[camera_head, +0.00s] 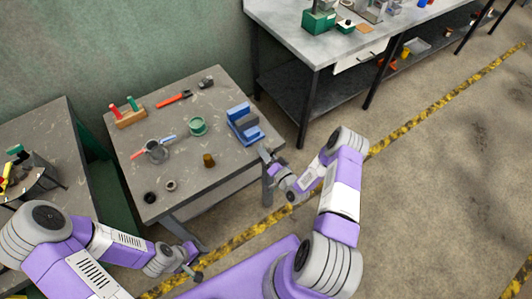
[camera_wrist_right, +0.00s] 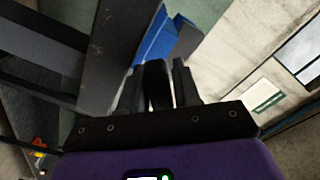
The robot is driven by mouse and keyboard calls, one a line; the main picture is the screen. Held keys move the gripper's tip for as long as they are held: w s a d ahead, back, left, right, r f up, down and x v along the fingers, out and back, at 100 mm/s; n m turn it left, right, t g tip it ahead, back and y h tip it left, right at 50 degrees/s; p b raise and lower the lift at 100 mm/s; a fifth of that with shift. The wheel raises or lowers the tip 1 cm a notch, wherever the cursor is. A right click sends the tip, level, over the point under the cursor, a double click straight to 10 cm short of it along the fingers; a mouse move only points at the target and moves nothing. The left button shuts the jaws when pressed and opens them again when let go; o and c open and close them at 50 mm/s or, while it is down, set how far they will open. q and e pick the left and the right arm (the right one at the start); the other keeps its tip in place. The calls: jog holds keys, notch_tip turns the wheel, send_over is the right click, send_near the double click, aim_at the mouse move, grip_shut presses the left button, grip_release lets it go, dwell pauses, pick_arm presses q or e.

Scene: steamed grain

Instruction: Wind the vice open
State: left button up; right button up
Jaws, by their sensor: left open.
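The blue vice (camera_head: 243,122) stands at the right edge of the grey worktable, with grey metal along its jaw area. In the right wrist view, part of its blue body (camera_wrist_right: 158,40) shows beyond the fingers. My right gripper (camera_head: 268,157) is at the table's right edge, just in front of the vice. In the wrist view its dark fingers (camera_wrist_right: 160,88) point toward the vice, with a dark upright shape between them. I cannot tell whether this is the vice's handle or whether it is gripped. My left gripper (camera_head: 195,268) is open, low in front of the table and away from the vice.
The worktable (camera_head: 185,190) also holds a green ring-shaped part (camera_head: 197,126), a brown cylinder (camera_head: 208,160), a grey cup (camera_head: 156,152), a wooden block with red and green handles (camera_head: 128,116) and an orange tool (camera_head: 174,98). A larger bench (camera_head: 290,40) stands behind right.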

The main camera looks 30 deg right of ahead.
grip_shut()
jog(key=shift+n, duration=0.3)
